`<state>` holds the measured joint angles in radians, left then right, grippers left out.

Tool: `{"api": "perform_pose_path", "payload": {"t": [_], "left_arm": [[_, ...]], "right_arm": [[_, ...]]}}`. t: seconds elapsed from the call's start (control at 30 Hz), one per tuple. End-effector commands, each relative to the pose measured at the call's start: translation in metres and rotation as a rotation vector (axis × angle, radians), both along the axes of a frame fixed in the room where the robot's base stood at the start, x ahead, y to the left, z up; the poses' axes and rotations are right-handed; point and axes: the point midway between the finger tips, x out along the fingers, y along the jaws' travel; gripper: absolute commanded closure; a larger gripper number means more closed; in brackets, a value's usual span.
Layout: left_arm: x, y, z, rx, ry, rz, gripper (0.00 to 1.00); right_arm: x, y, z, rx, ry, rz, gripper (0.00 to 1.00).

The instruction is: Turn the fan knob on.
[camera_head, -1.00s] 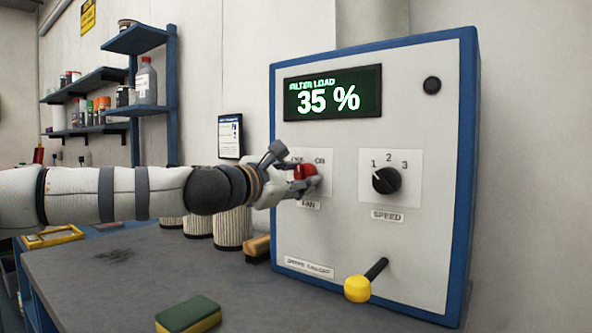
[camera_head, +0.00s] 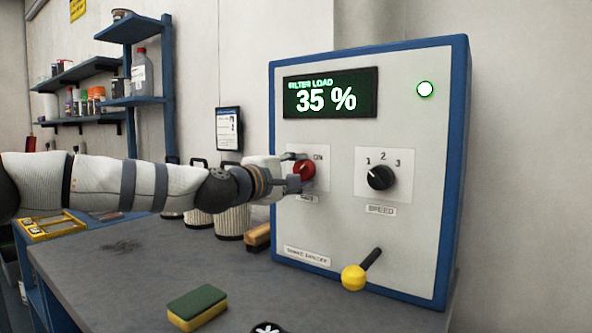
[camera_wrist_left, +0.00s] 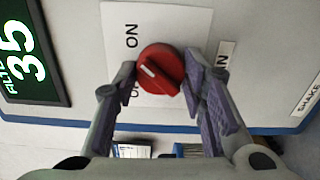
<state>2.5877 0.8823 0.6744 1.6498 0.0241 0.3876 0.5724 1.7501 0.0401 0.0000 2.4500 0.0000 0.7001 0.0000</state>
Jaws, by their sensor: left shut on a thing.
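The red fan knob (camera_head: 304,170) is on a white plate on the front of the control box (camera_head: 330,235). My left gripper (camera_head: 296,172) is at the knob, its fingers on either side. In the left wrist view the fingers close around the red knob (camera_wrist_left: 160,70). The knob's white mark points up and left there, towards the side of the ON label (camera_wrist_left: 131,36). The OFF label is partly hidden by a finger. The round lamp (camera_head: 425,89) at the box's upper right is lit white-green. My right gripper is not in view.
The black speed knob (camera_head: 381,177) sits right of the fan knob, and a yellow-tipped lever (camera_head: 354,277) is below. The display (camera_head: 330,95) reads FILTER LOAD 35 %. A sponge (camera_head: 197,307), a brush (camera_head: 257,237) and pleated filters (camera_head: 230,222) are on the grey bench (camera_head: 130,270).

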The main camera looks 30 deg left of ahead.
Motion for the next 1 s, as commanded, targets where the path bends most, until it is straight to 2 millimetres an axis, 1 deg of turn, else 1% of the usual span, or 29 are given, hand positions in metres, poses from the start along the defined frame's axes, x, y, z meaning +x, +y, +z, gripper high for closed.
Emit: {"api": "perform_pose_path", "payload": {"t": [0.3, 0.77, 0.8, 0.87, 1.0], "left_arm": [[0.0002, 0.0005, 0.0005, 0.075, -0.011, 0.002, 0.90], [0.0004, 0.0006, 0.0000, 0.085, -0.013, 0.002, 0.90], [0.0004, 0.0006, 0.0000, 0.084, -0.013, 0.002, 0.53], [0.0004, 0.0005, 0.0000, 0.084, -0.013, 0.002, 0.42], [0.0003, 0.0004, 0.0001, 0.083, -0.013, 0.001, 0.42]], "right_arm": [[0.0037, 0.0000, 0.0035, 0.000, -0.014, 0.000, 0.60], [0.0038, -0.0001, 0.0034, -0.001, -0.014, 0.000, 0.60], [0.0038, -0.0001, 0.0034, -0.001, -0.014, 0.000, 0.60], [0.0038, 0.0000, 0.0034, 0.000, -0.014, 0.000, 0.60], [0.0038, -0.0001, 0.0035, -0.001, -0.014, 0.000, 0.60]]}}
